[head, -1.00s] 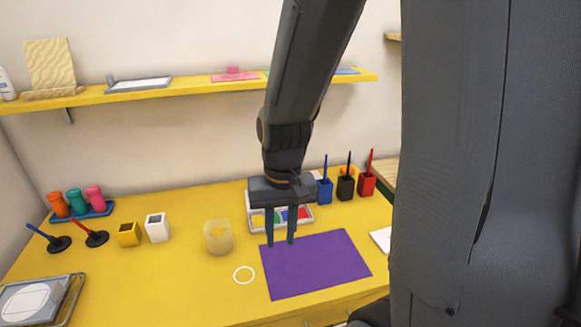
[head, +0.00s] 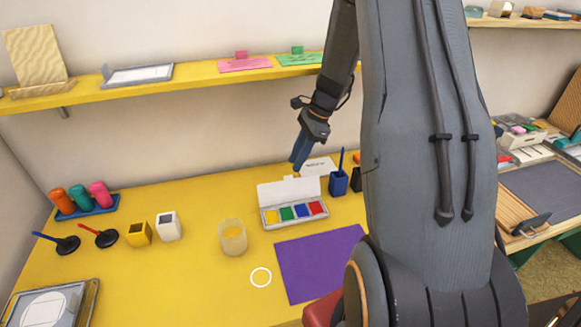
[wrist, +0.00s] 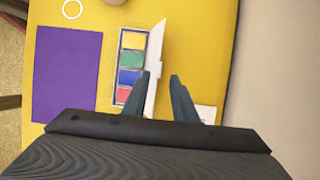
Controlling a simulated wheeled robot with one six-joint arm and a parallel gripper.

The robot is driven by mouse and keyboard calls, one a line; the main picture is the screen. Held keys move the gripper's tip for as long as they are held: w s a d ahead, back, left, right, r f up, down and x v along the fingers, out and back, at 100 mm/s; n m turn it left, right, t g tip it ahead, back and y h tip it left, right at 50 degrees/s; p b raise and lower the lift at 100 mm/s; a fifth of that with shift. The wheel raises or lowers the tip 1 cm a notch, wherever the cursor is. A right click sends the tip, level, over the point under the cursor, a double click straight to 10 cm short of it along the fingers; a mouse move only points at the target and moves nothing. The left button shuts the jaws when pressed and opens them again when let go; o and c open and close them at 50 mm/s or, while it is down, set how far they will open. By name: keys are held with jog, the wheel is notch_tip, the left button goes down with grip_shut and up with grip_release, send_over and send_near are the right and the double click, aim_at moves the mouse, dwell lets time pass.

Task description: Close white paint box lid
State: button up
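The white paint box (head: 264,219) stands on the yellow table with yellow, green, blue and red pads showing. Its white lid (head: 288,190) is open and stands up along the back edge of the box. In the wrist view the lid (wrist: 158,50) is seen nearly edge-on, beside the row of pads. My gripper (head: 297,166) is above and behind the lid, near the wall side. In the wrist view my gripper (wrist: 160,76) is open with a clear gap between its fingers. One finger overlaps the lid's edge; I cannot tell whether it touches.
A purple sheet (head: 320,262) lies in front of the box. A glass jar (head: 232,237) stands to its left and a blue brush holder (head: 338,183) to its right. A white card (head: 318,167) is behind the lid. A yellow shelf (head: 190,80) runs along the wall above.

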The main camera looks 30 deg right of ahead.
jog(key=p, duration=0.1)
send_over(290, 189)
jog(key=w+d, duration=0.1)
jog(key=w, duration=0.1)
jog(key=shift+s+d+f, duration=0.1)
jog(key=shift+s+f, duration=0.05)
jog(key=shift+f, duration=0.9)
jog(key=shift+s+d+f, duration=0.1)
jog(key=shift+f, duration=0.95)
grip_shut()
